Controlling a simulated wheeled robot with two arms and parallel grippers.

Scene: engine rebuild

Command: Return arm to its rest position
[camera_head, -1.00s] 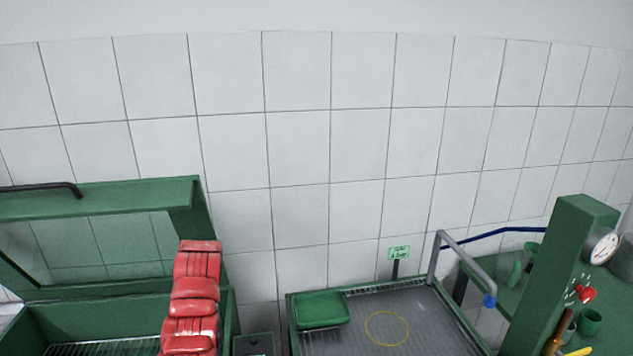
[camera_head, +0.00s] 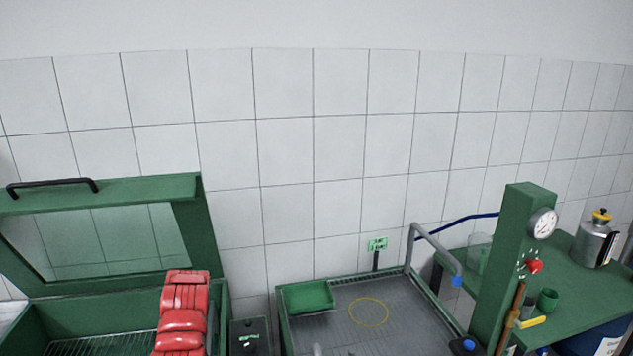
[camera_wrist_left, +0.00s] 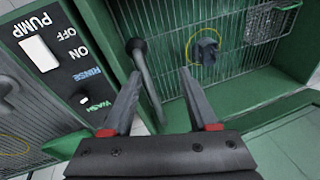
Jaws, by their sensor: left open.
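My left arm (camera_head: 184,310), red and segmented, reaches down at the lower left of the head view. Its gripper is below that view's edge. In the left wrist view my left gripper (camera_wrist_left: 160,78) is open, with nothing held between its fingers. A grey lever with a black knob (camera_wrist_left: 137,45) rises beyond the fingers, near the left one; whether they touch is unclear. A dark grey part (camera_wrist_left: 208,53) lies on the wire rack inside a yellow ring, beyond the right finger. My right gripper is not seen.
The green washer's raised lid (camera_head: 110,190) stands at left. A control panel (camera_wrist_left: 50,45) is beside the gripper. A grey draining tray (camera_head: 400,325) holds a green dish (camera_head: 308,297). A green gauge post (camera_head: 515,260) and a metal can (camera_head: 595,243) stand at right.

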